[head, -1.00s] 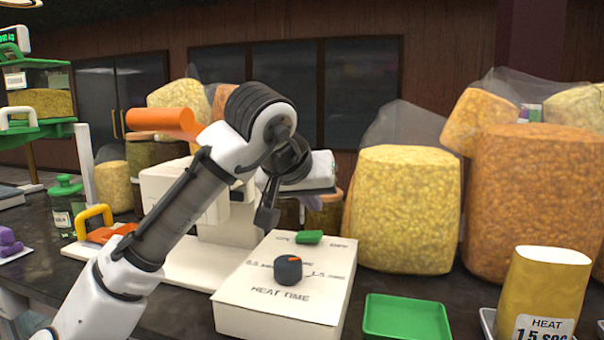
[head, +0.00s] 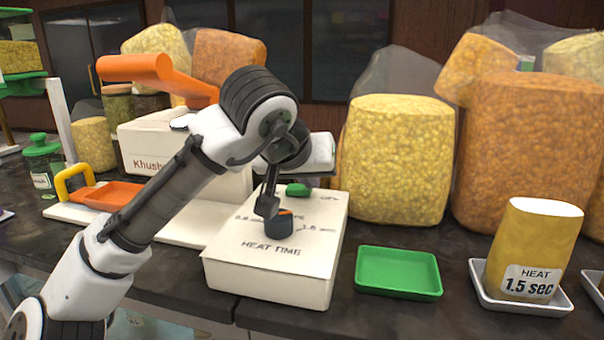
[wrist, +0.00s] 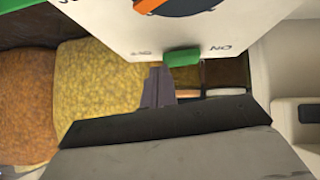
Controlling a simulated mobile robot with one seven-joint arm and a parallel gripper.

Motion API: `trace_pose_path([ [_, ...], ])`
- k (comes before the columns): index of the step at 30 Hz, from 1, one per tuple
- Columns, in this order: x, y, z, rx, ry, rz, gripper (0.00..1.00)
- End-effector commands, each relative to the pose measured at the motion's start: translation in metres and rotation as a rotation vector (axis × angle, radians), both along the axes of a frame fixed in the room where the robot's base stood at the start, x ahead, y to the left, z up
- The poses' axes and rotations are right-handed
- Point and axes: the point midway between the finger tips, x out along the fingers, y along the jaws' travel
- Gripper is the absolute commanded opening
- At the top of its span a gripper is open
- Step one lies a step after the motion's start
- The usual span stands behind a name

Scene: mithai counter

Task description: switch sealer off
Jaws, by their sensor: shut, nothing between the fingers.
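The sealer's white control box (head: 270,278) stands on the counter, marked HEAT TIME. Its green switch (head: 297,190) is near the back of the top, between ON and OFF marks; which side is pressed I cannot tell. The switch also shows in the wrist view (wrist: 182,57). A dark dial (head: 285,222) with an orange pointer is nearer the front. My gripper (head: 266,208) is shut and empty, pointing down over the box and partly covering the dial in the head view. In the wrist view its fingertips (wrist: 157,75) appear just beside the switch; contact is unclear.
The sealer's orange handle (head: 165,75) rises at left behind my arm. A green tray (head: 398,272) and a yellow pack (head: 533,250) labelled HEAT 1.5 sec are to the right. Large snack bags (head: 395,165) stand behind the box. Dark counter shows between the trays.

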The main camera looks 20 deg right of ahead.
Motion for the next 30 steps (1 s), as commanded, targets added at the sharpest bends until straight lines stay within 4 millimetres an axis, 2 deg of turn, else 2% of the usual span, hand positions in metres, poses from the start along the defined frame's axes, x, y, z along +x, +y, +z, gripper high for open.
trace_pose_path([
  [1,-0.009,-0.001,-0.006,0.0,-0.001,-0.002,0.0],
  [30,0.002,0.012,0.003,0.001,0.002,0.001,0.0],
])
